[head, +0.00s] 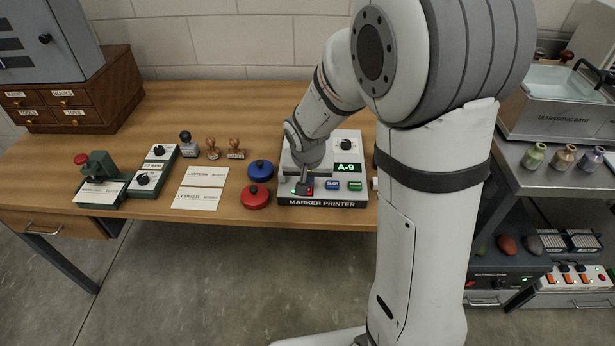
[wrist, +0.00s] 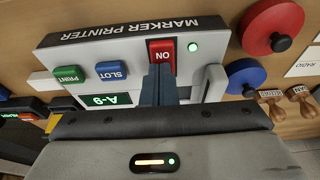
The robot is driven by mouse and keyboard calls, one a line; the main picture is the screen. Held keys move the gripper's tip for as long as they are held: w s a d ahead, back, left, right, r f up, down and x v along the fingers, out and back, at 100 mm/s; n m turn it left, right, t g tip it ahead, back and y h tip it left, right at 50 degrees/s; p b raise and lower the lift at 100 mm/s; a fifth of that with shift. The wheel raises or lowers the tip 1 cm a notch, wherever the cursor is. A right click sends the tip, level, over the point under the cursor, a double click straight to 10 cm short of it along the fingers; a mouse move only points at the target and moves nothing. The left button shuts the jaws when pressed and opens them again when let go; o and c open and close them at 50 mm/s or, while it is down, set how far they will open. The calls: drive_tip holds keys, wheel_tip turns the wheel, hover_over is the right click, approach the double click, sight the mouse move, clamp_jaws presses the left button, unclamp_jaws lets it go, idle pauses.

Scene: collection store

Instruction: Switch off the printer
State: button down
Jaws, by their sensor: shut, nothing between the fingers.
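The marker printer (head: 350,201) stands near the front edge of the wooden table, its display (head: 346,168) lit green with "A-9". In the wrist view the printer (wrist: 130,33) appears upside down. Its red switch (wrist: 161,47) is marked "ON", and the green lamp (wrist: 193,45) beside it is lit. My gripper (wrist: 158,70) is shut and empty, its dark fingertips at the edge of the red switch and hiding part of it. Whether they touch it I cannot tell. In the head view my gripper (head: 304,188) points down over the printer's front left.
The blue SLOT button (wrist: 111,71) and green PRINT button (wrist: 70,74) sit beside the switch. A blue ink pad (head: 260,170) and a red ink pad (head: 255,196) lie close to the printer's left. Cards (head: 195,198) and stamps (head: 236,149) lie farther left.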

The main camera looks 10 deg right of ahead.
drive_tip(key=shift+r, duration=0.3)
drive_tip(key=p+v, duration=0.2)
drive_tip(key=v, duration=1.1)
drive_tip(key=shift+s+p, duration=0.25)
drive_tip(key=shift+p, duration=0.1)
drive_tip(key=b, duration=0.2)
drive_tip(key=w+b, duration=0.1)
drive_tip(key=b, duration=0.2)
drive_tip(key=shift+w+d+r+t, duration=0.15)
drive_tip(key=shift+r+t, duration=0.2)
drive_tip(key=shift+t, duration=0.05)
drive_tip(key=shift+f, duration=0.1)
